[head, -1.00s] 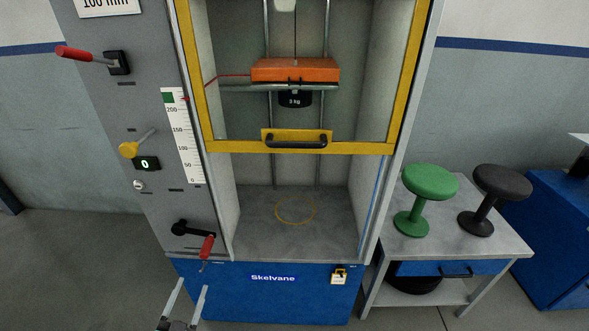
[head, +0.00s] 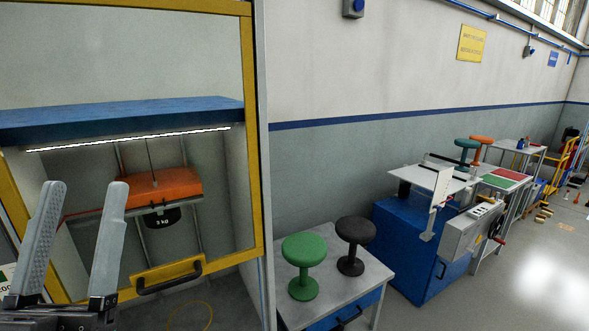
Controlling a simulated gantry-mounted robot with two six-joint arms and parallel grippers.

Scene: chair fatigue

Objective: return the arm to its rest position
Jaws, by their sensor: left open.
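My left gripper (head: 80,245) is at the lower left of the head view. Its two grey fingers point up and stand apart, with nothing between them. It is in front of the test cabinet, whose yellow-framed door (head: 250,130) has a black handle (head: 170,279) at its bottom edge. The gripper appears left of that handle and overlaps the view of the cabinet's inside. Through the door I see an orange block (head: 165,187) with a black 3 kg weight (head: 162,218) below it. My right gripper does not show.
A grey side table (head: 345,285) right of the cabinet bears a green stool (head: 303,265) and a black stool (head: 354,243). Farther right stands a blue machine (head: 405,255) with a white top. Open floor (head: 510,280) lies at the lower right.

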